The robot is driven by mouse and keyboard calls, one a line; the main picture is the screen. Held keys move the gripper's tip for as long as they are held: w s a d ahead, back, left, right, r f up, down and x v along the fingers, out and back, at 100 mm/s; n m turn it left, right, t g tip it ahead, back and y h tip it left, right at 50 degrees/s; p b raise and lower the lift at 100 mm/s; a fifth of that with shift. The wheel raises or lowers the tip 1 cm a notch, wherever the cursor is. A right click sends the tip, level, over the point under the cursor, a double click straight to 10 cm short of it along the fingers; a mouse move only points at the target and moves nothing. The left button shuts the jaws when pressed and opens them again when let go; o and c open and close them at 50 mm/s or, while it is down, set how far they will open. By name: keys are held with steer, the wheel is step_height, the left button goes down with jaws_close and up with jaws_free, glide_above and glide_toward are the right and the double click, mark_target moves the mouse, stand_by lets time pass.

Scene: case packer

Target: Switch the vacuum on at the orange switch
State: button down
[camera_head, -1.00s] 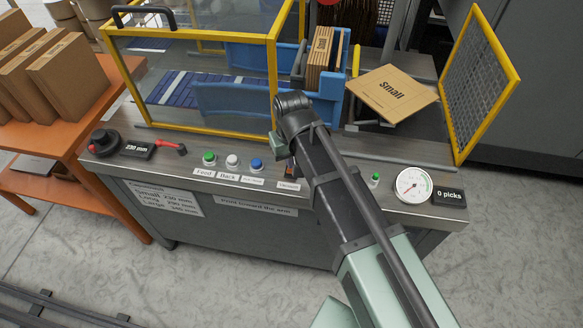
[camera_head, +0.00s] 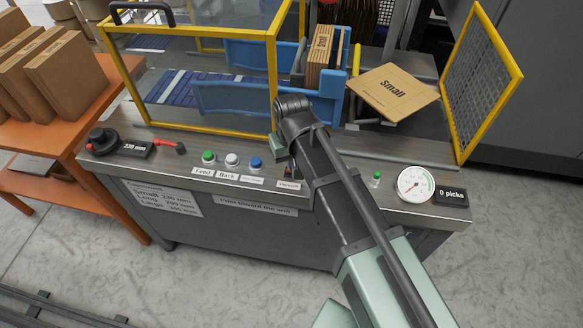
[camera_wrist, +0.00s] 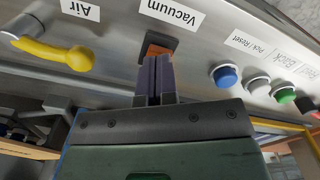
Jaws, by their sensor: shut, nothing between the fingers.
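The orange switch (camera_wrist: 157,49) sits in a dark square frame on the steel panel, just below the Vacuum label (camera_wrist: 170,12) in the wrist view. My gripper (camera_wrist: 158,58) is shut and empty. Its fingertips are right at the switch and cover part of it; I cannot tell whether they touch it.
A yellow Air lever (camera_wrist: 55,54) lies left of the switch in the wrist view, and a blue button (camera_wrist: 225,75) lies right. In the head view a round gauge (camera_head: 415,184) and a "0 picks" display (camera_head: 452,196) stand right of my arm. A yellow-framed guard (camera_head: 195,123) rises behind.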

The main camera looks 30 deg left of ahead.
steer(key=shift+f+b, duration=0.65)
steer(key=shift+f, duration=0.05)
step_height(320, 180, up, 7)
steer(key=p, duration=0.7)
steer(key=shift+r, duration=0.15)
steer(key=w+d+r+m+p, duration=0.1)
steer(key=d+r+m+p, duration=0.1)
steer(key=d, duration=1.3)
steer(key=w+d+r+m+p, duration=0.2)
steer(key=d+m, duration=0.3)
steer(key=d, duration=1)
steer(key=w+d+r+m+p, duration=0.2)
steer(key=d+r+m+p, duration=0.1)
steer(key=d, duration=1.3)
steer(key=shift+w+r+p, duration=0.15)
steer(key=shift+w+p, duration=0.05)
steer(key=shift+p, duration=0.1)
